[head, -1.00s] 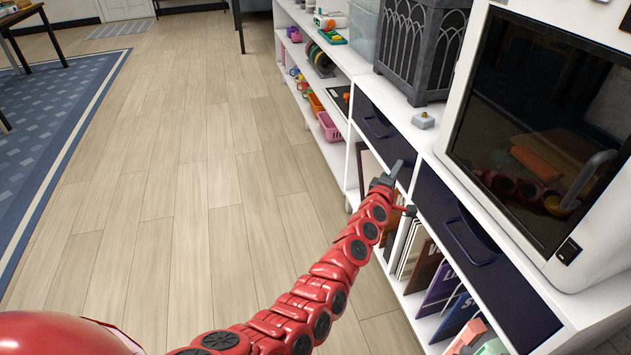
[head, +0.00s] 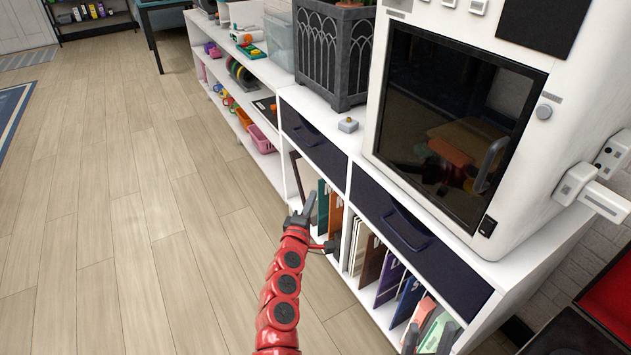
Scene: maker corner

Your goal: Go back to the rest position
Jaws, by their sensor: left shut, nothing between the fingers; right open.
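My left gripper (head: 307,207) is at the end of the red arm that rises from the bottom middle. It is shut and empty, with its dark fingers pointing up and away in front of the white cabinet (head: 336,180). It appears below and left of the dark drawers; I cannot tell whether it touches anything. My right gripper (head: 428,341) shows only as dark fingertips at the bottom edge, spread apart, in front of the lowest shelf items. The rest of the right arm is out of view.
Two dark drawers, the near one (head: 390,237) and the far one (head: 313,147), look closed. A white machine with a dark window (head: 455,120) and a grey planter (head: 330,60) stand on top. Bins (head: 262,138) fill the far shelf. The wooden floor (head: 130,230) at left is clear.

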